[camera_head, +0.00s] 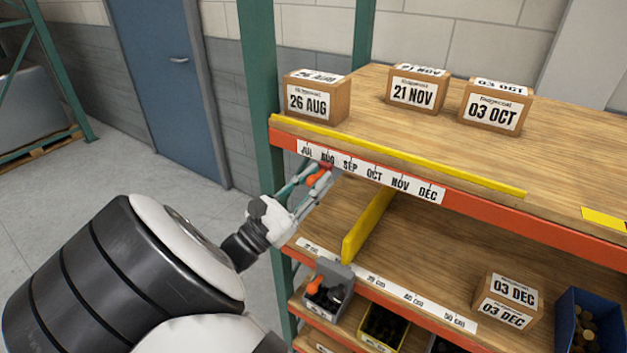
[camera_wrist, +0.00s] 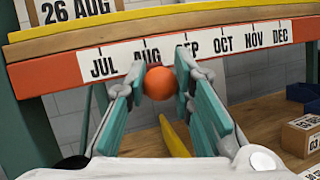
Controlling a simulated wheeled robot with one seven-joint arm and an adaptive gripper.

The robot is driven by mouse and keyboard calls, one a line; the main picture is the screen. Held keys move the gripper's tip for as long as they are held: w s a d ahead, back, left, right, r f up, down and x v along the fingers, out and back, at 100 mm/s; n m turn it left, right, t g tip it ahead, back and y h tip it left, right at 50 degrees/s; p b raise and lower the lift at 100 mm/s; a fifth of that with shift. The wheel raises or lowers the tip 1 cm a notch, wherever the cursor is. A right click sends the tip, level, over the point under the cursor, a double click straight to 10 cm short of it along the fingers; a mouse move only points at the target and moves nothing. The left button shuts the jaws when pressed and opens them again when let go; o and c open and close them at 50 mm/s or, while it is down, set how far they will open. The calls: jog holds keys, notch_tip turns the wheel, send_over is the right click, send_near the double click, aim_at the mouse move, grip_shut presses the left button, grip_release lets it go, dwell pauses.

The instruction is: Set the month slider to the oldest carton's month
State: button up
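The orange slider knob (camera_wrist: 159,83) sits just under the month strip (camera_wrist: 200,46), below the right part of AUG. My gripper (camera_head: 314,177) is at the shelf's front edge, with its fingertips against both sides of the knob in the wrist view. The carton marked 26 AUG (camera_head: 315,100) stands at the left end of the upper shelf. The cartons marked 21 NOV (camera_head: 413,92) and 03 OCT (camera_head: 493,112) stand further right on it. A carton marked 03 DEC (camera_head: 507,306) stands on the lower shelf.
A yellow strip (camera_head: 400,158) runs along the upper shelf edge. A yellow divider (camera_head: 366,225) stands on the lower shelf beside my gripper. A green upright (camera_head: 260,100) is close on the left. A blue bin (camera_head: 603,300) and a grey bin (camera_head: 338,270) show lower down.

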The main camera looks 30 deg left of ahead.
jog(key=o, duration=0.5)
jog(key=shift+c, duration=0.2)
jog(key=v, duration=0.7)
jog(key=shift+s+f, duration=0.15)
jog(key=shift+s, duration=0.1)
jog(key=shift+a, duration=0.15)
